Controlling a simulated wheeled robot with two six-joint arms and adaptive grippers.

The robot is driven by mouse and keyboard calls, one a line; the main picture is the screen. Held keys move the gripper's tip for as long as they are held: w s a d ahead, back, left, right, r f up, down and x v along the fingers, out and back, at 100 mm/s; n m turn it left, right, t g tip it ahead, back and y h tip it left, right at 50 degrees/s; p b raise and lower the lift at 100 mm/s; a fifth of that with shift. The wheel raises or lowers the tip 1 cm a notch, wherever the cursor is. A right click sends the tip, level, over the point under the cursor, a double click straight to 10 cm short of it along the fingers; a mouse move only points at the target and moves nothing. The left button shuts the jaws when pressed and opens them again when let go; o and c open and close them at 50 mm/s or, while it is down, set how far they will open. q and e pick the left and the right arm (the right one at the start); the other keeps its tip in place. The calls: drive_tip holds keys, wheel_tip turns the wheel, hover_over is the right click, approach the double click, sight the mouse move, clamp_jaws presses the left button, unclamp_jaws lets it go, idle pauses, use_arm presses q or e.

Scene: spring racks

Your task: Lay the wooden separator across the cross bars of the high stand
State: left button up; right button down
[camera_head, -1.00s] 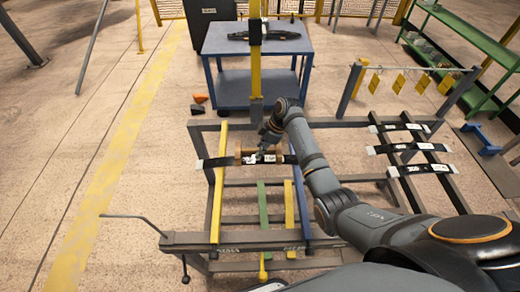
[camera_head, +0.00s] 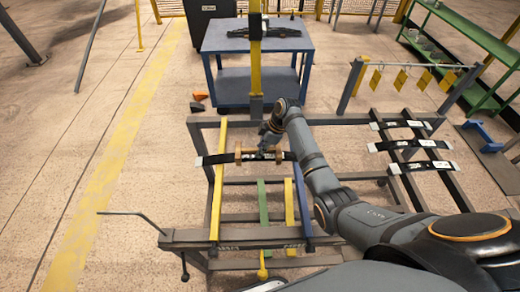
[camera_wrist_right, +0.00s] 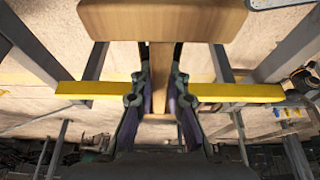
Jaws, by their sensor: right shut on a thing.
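The wooden separator (camera_head: 239,155) is a light brown piece with a wide end block at each side. In the right wrist view its wide block (camera_wrist_right: 162,18) fills the top, and its narrow middle runs between the fingers. My right gripper (camera_head: 264,147) is shut on that middle; its fingers (camera_wrist_right: 161,95) press from both sides. The high stand (camera_head: 200,237) is a dark metal frame with yellow and blue bars. The separator is above or on a dark leaf spring (camera_head: 217,159) lying across these bars; I cannot tell whether they touch. My left gripper is out of view.
Several more leaf springs (camera_head: 420,167) lie on the rack at right. Yellow tags (camera_head: 401,80) hang from a rail behind them. A blue table (camera_head: 256,38) stands behind the stand, with a yellow post before it.

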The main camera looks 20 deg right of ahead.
drive_tip(key=shift+f, duration=0.25)
drive_tip(key=c, duration=1.3)
unclamp_jaws()
drive_tip(key=shift+r, duration=0.1)
drive_tip(key=v, duration=1.2)
drive_tip(key=shift+d, duration=0.1)
